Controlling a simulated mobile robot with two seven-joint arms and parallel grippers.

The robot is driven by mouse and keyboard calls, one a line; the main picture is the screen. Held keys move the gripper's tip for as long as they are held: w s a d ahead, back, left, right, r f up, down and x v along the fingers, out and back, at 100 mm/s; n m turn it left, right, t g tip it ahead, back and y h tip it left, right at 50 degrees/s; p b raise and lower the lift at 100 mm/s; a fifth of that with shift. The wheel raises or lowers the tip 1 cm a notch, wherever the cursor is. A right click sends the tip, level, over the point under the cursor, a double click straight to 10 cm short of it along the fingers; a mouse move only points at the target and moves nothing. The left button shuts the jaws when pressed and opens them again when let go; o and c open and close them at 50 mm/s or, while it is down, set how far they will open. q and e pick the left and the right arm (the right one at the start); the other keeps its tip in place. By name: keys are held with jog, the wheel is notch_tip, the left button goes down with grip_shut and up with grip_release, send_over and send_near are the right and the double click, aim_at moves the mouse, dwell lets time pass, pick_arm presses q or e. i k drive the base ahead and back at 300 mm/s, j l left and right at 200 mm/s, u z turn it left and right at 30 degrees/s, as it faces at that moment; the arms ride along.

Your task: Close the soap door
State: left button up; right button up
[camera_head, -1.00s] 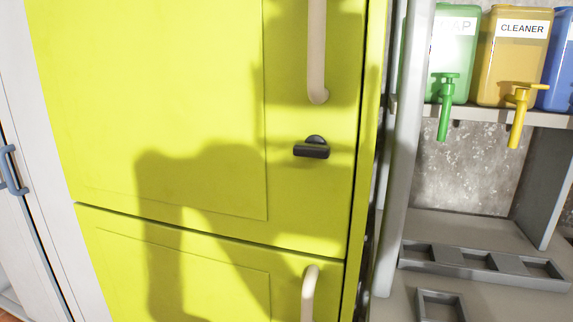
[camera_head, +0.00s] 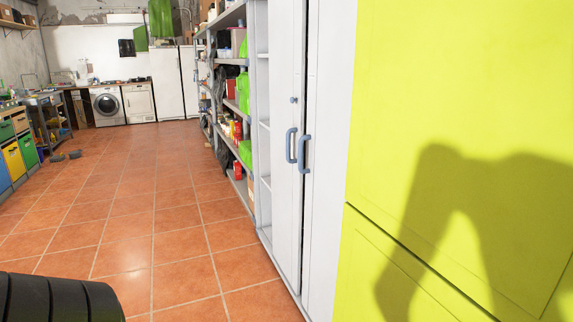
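No door marked as the soap door shows now, and I cannot tell which door it is. A tall white cabinet (camera_head: 325,200) stands in the middle right with two blue-grey handles (camera_head: 304,154) close together. A dark line runs between its two door leaves; I cannot tell whether they are fully shut. A yellow-green cabinet (camera_head: 440,60) fills the right side, with a dark shadow on it. A front-loading washing machine (camera_head: 107,105) stands far off at the back left; its small parts are too small to read. Neither of my grippers is in view.
Orange tiled floor (camera_head: 150,230) lies open at left and centre. Loaded shelves (camera_head: 232,95) line the white cabinet's far side. A workbench with coloured drawers (camera_head: 13,158) stands at left. A black ribbed, tyre-like thing (camera_head: 60,298) is at the lower left.

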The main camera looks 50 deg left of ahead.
aim_at(286, 19)
jog(key=u, duration=1.6)
jog(key=i+j+z, duration=0.45)
jog(key=i+j, duration=1.7)
